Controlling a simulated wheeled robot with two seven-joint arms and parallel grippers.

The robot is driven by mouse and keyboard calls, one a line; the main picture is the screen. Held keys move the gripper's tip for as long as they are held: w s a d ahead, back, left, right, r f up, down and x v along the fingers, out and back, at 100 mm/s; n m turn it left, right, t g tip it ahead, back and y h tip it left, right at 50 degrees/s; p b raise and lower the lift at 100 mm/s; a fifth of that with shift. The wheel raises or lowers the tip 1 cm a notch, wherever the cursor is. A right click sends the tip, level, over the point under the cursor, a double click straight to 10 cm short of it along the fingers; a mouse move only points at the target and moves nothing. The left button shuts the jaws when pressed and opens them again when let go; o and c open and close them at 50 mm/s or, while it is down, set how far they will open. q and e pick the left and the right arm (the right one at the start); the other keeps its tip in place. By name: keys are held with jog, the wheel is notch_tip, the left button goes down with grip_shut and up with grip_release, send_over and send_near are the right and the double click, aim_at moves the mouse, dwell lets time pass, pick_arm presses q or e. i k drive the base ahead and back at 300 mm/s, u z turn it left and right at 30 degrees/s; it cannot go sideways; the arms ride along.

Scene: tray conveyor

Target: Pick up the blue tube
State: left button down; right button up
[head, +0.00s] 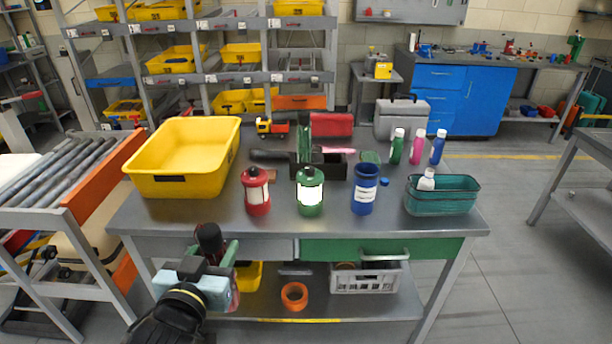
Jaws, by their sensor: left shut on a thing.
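A blue tube (438,147) with a white cap stands upright at the back right of the grey workbench, beside a pink tube (417,146) and a green tube (397,147). My left gripper (212,254) is low in front of the bench's left front edge, well away from these tubes. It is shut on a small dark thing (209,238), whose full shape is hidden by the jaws. My right gripper is not in view.
Bare bench top lies along the front edge.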

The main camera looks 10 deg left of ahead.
aim_at(364, 190)
jog(key=i, duration=0.85)
jog(key=z, duration=0.3)
